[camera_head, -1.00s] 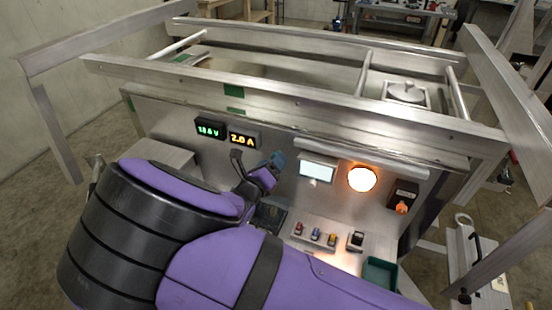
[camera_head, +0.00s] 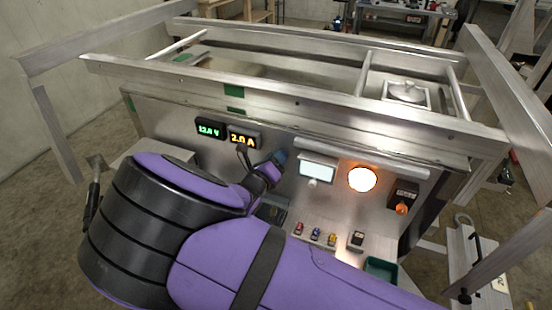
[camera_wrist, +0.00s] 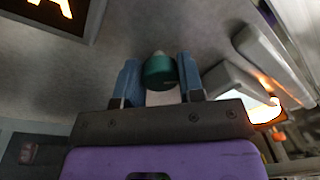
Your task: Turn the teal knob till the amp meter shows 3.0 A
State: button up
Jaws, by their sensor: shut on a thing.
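The teal knob (camera_wrist: 160,72) sticks out from the grey metal panel in the wrist view. My gripper (camera_wrist: 159,78) has one blue finger on each side of it and is shut on it. In the head view my gripper (camera_head: 277,160) is at the panel, just right of and below the amp meter, and hides most of the knob. The amp meter (camera_head: 243,139) shows amber digits that read about 2.0 A. In the wrist view only the amber A of the meter (camera_wrist: 50,8) shows, at the upper left.
A green voltage display (camera_head: 209,130) is left of the amp meter. Right of my gripper are a white screen (camera_head: 317,172), a glowing round lamp (camera_head: 362,179) and an orange switch (camera_head: 402,207). Several small coloured switches (camera_head: 315,235) and a green tray (camera_head: 380,269) are below.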

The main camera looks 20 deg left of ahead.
jog(key=shift+m, duration=0.3)
jog(key=m, duration=0.4)
jog(key=shift+m+g+y, duration=0.3)
jog(key=shift+m+y, duration=0.1)
jog(key=shift+m, duration=1.4)
jog(key=o, duration=0.9)
jog(key=s, duration=0.3)
jog(key=s+a, duration=0.1)
jog(key=s, duration=0.3)
jog(key=s+r, duration=0.1)
jog(key=s, duration=0.2)
jog(key=shift+s+a, duration=0.35)
